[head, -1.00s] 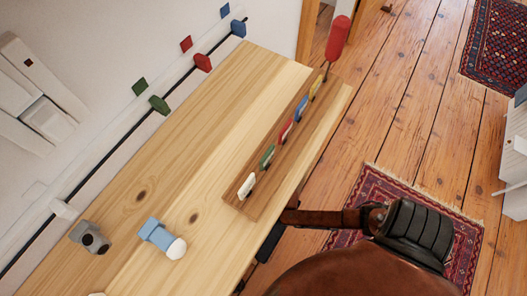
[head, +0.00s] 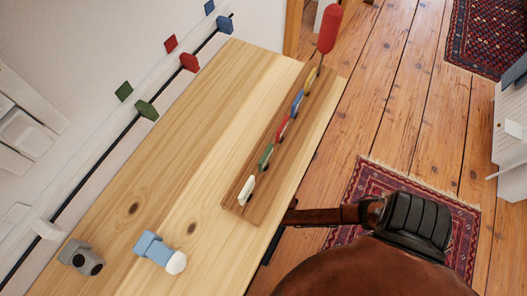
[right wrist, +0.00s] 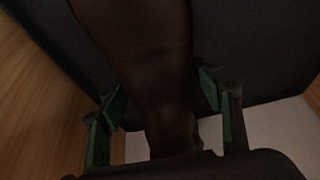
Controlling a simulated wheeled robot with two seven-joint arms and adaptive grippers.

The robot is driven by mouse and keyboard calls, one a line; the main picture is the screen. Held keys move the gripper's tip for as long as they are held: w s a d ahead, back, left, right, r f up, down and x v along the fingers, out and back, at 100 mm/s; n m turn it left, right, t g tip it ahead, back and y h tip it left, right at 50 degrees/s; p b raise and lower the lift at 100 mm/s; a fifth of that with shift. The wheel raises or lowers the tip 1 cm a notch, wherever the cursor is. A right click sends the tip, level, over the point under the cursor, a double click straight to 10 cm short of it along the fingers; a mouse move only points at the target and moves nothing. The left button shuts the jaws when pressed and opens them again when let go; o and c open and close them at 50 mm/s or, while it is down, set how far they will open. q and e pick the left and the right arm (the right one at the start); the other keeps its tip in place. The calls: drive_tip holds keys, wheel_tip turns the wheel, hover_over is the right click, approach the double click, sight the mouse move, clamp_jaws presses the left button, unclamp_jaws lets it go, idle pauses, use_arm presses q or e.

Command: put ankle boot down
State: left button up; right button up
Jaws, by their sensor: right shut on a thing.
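In the right wrist view my right gripper (right wrist: 160,98) is shut on a dark brown thing, which I take to be the ankle boot (right wrist: 150,50). The boot runs from the top edge down between the two green-padded fingers. The view is dark, so the boot's shape and its sole are hard to make out. Neither gripper shows in the head view, and I cannot pick out the boot there. My left gripper is out of view.
A wooden table (head: 150,180) holds a board (head: 240,212) with coloured pieces, a red-handled tool (head: 329,28), a blue-and-white object (head: 156,251) and a grey one (head: 80,258). A brown chair-like thing (head: 370,272) with a black pad (head: 418,222) stands beside it. Floor (head: 400,110) is open beyond.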

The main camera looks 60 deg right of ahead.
drive_tip(key=shift+f, duration=0.35)
drive_tip(key=o, duration=1.6)
drive_tip(key=shift+w, duration=0.1)
drive_tip(key=o, duration=0.3)
drive_tip(key=shift+o, duration=0.2)
